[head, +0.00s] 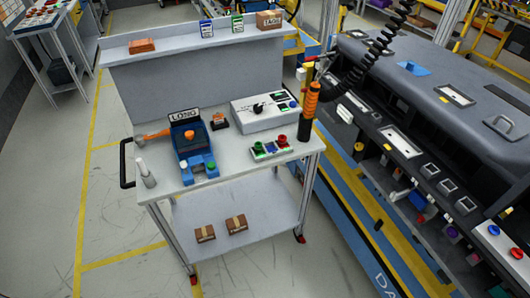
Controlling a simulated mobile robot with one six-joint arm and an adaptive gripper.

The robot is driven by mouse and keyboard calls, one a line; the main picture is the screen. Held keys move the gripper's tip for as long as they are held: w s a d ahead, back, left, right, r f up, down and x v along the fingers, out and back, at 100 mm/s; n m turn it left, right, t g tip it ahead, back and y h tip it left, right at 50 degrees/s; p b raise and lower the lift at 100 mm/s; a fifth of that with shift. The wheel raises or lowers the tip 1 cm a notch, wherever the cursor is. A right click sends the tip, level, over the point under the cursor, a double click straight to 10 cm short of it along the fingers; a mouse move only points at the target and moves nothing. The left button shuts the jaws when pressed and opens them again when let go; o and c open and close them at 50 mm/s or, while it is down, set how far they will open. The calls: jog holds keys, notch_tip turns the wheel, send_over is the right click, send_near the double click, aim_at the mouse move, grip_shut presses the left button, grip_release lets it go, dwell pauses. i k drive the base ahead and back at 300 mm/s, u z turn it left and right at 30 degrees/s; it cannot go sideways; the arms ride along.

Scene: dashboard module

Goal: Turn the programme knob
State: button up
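A white control box (265,114) stands on the right half of the cart's top. A black knob (258,109) with a pointer shape sits on its sloping face, with dark marks around it. I take this to be the programme knob; its exact setting is too small to read. Small coloured controls (286,100) are on the right part of the same box. My gripper is not in view, and nothing touches the knob.
An orange-and-black tool (310,108) on a coiled cable is right of the control box. The dashboard module (440,100) is farther right.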

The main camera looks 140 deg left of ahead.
aim_at(257, 108)
jog(key=z, duration=5.75)
jog(key=k, duration=0.1)
jog(key=z, duration=1.45)
